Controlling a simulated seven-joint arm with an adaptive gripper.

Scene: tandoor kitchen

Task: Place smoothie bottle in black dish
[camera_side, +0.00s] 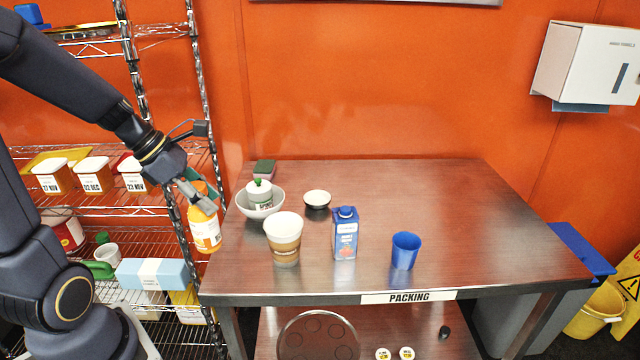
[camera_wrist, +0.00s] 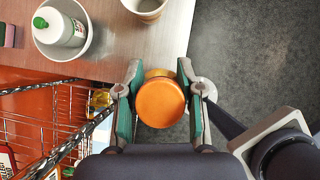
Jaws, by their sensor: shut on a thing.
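The smoothie bottle (camera_side: 206,235) is orange with a white label and hangs slightly tilted at the left edge of the table in the side view. My gripper (camera_side: 200,198) is shut on its upper part. In the wrist view the round orange cap (camera_wrist: 160,103) shows between the two green-padded fingers of my gripper (camera_wrist: 160,98). The black dish (camera_side: 317,207) is small and dark outside with a pale inside. It stands on the table to the right of the bottle, behind the cups, and looks empty. It is not in the wrist view.
On the steel table (camera_side: 450,220) stand a white bowl (camera_side: 243,209) holding a white bottle with green cap (camera_side: 260,194), stacked cups (camera_side: 284,236), a blue carton (camera_side: 345,235), a blue cup (camera_side: 405,251) and a sponge (camera_side: 264,168). A wire shelf (camera_side: 165,213) is at left. The table's right is clear.

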